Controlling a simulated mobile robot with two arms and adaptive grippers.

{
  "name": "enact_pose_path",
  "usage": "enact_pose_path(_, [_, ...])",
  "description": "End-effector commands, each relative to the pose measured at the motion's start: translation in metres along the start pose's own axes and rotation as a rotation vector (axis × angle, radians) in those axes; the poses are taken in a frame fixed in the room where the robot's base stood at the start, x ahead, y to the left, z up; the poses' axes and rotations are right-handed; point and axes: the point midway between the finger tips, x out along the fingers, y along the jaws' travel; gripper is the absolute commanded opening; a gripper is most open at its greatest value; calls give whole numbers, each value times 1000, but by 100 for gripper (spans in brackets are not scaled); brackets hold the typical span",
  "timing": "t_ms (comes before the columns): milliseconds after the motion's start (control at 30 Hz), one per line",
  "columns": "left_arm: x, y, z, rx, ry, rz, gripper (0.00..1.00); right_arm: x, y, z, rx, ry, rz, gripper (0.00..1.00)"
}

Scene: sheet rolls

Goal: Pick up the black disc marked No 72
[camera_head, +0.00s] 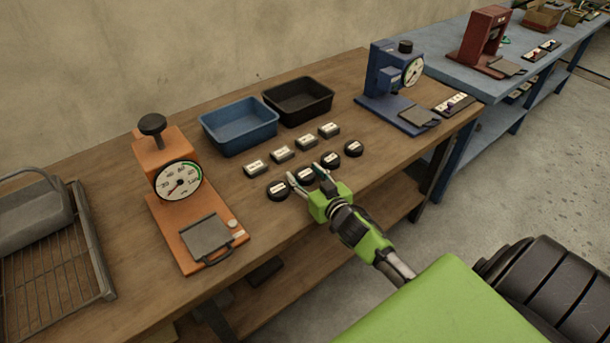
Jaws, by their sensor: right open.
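Several black discs with white labels stand in a slanting row on the wooden bench; the labels are too small to read, so I cannot tell which is No 72. From front left to back right, I see a first disc (277,190), a second disc (304,175), a third disc (330,160) and a last disc (353,148). My right gripper (304,173) is open, its fingertips on either side of the second disc in the picture. I cannot tell whether they touch it. My left gripper is not in view.
Several grey labelled blocks (282,154) stand in a row behind the discs. Behind them are a blue bin (239,139) and a black bin (298,117). An orange gauge press (170,200) stands left, a blue press (385,80) right. A wire rack (50,270) is far left.

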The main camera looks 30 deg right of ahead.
Motion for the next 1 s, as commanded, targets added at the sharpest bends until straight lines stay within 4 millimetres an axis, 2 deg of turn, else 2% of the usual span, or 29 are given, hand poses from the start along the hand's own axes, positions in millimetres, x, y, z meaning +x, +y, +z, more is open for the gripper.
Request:
enact_pose_path(267, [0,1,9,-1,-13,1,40,4,0,0,-1,0,0,50])
enact_pose_path(400, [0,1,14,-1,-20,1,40,4,0,0,-1,-1,0,18])
enact_pose_path(767, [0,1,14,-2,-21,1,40,3,0,-1,-1,0,0,18])
enact_pose_path(867, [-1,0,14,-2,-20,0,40,2,1,-7,-2,2,0,18])
enact_pose_path(1000, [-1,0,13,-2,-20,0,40,-1,0,-25,-3,4,-1,18])
